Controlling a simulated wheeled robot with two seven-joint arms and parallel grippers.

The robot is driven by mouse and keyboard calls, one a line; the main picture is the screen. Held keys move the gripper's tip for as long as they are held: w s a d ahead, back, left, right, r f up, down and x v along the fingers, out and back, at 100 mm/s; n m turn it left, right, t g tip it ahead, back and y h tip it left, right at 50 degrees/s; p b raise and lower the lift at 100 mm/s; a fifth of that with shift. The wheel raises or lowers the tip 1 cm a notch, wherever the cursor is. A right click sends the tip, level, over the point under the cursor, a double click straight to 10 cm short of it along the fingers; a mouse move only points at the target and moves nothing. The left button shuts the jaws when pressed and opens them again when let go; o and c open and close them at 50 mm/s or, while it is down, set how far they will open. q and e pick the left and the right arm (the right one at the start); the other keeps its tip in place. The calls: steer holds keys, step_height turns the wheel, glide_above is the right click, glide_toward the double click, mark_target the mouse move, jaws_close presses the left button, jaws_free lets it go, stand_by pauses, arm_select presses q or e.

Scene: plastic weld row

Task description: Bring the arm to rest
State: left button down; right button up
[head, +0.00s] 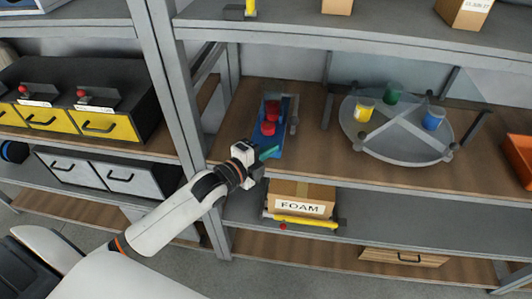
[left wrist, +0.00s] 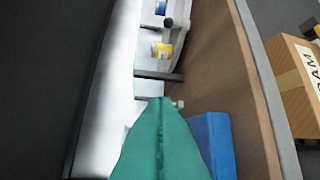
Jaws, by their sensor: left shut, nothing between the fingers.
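My left arm (head: 165,220) comes in from the lower left and reaches to the front of the middle shelf. Its left gripper (head: 270,152) has teal fingers pressed together with nothing between them. The fingertips are by the front end of a blue tray (head: 259,139) holding red pieces; I cannot tell whether they touch it. In the left wrist view the shut fingers (left wrist: 160,103) point up the picture, with the blue tray (left wrist: 214,140) to their right. My right gripper is not in view.
A round grey turntable (head: 398,150) holds yellow (head: 364,110), green (head: 393,93) and blue (head: 433,119) cups. A FOAM box (head: 300,190) stands on the shelf below. A metal upright (head: 177,85) is left of the gripper. An orange bin (head: 520,158) is far right.

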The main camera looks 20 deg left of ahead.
arm_select(q)
steer(key=s+d+f+n+g+y, duration=0.1)
steer(key=s+f+n+g+y, duration=0.1)
steer(key=s+f+n+g, duration=0.5)
steer(key=s+f+n+g+y, duration=0.1)
steer(key=s+n, duration=0.4)
steer(key=s, duration=0.6)
steer(key=s+d+f+n+g+y, duration=0.1)
steer(key=s+f+n+g+y, duration=0.1)
steer(key=s+f+n+g, duration=0.5)
steer(key=s+f+m+t, duration=0.1)
steer(key=s+f, duration=0.1)
steer(key=f, duration=1)
steer(key=s+f+t, duration=0.1)
steer(key=s+f, duration=0.1)
steer(key=f, duration=1)
steer(key=s+a+f+g, duration=0.1)
steer(key=s+a+f, duration=0.2)
steer(key=s+f, duration=1.1)
steer(key=shift+s+a+f+g, duration=0.15)
steer(key=shift+s+f+g, duration=0.15)
steer(key=shift+s, duration=0.7)
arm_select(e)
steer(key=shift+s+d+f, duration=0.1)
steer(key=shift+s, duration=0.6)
